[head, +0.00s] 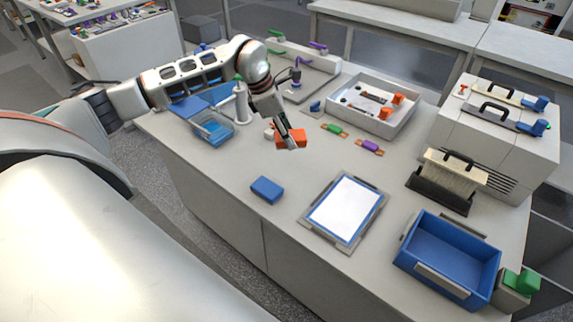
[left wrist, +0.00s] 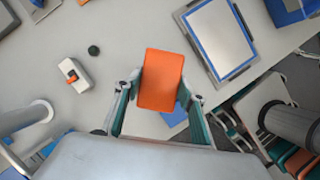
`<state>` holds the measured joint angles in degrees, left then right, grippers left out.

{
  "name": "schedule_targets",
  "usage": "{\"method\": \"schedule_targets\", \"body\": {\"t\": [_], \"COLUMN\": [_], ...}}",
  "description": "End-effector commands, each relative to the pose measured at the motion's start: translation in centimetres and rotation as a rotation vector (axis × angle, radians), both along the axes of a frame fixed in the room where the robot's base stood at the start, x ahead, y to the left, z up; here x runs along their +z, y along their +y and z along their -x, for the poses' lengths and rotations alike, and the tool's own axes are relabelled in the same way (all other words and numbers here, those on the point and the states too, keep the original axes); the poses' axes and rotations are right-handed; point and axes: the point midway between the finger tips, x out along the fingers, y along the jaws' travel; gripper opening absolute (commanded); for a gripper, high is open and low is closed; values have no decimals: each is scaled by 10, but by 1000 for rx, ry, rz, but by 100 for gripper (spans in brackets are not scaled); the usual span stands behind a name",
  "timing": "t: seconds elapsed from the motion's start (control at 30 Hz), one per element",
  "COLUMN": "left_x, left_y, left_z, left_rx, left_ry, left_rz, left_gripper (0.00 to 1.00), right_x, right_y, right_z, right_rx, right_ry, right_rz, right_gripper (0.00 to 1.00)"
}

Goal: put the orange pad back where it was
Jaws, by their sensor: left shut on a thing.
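The orange pad (head: 291,139) is held in my left gripper (head: 287,140), above the table, with the gripper pointing down. In the left wrist view the orange pad (left wrist: 161,79) sits between the two fingers of my left gripper (left wrist: 158,100), which are shut on its sides. The table surface under it is partly hidden by the pad. In the left wrist view, grey and teal linkage parts at the right edge look like my right gripper (left wrist: 232,128); its fingertips are not clear.
A blue block (head: 267,190) lies near the front edge. A white-faced blue panel (head: 344,209), a blue bin (head: 449,254) and a white tray (head: 402,125) with orange parts stand to the right. Green (head: 334,129) and purple (head: 371,146) parts lie behind. The table's middle is clear.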

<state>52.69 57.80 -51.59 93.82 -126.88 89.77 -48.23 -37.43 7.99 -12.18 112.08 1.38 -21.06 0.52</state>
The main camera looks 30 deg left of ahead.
Motion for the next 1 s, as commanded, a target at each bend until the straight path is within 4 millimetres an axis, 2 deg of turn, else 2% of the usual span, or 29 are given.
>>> {"method": "schedule_targets", "body": {"t": [0.1,0.3,0.57,0.83,1.0], "left_x": [-31,-69,-87,-122,-125], "left_y": [-1,-1,0,0,0], "left_z": [1,0,-1,0,-1], "left_rx": [0,1,1,2,1], "left_ry": [5,1,-1,0,-2], "left_rz": [1,1,0,1,0], "left_gripper": [20,20,20,20,20], "right_x": [1,3,8,9,7], "right_y": [0,0,1,0,0], "right_z": [0,-2,-6,-6,-5], "right_rx": [0,0,0,0,-1], "right_ry": [0,-4,-15,-15,-12], "right_rz": [0,0,-2,-2,-1], "right_gripper": [58,58,58,58,58]}}
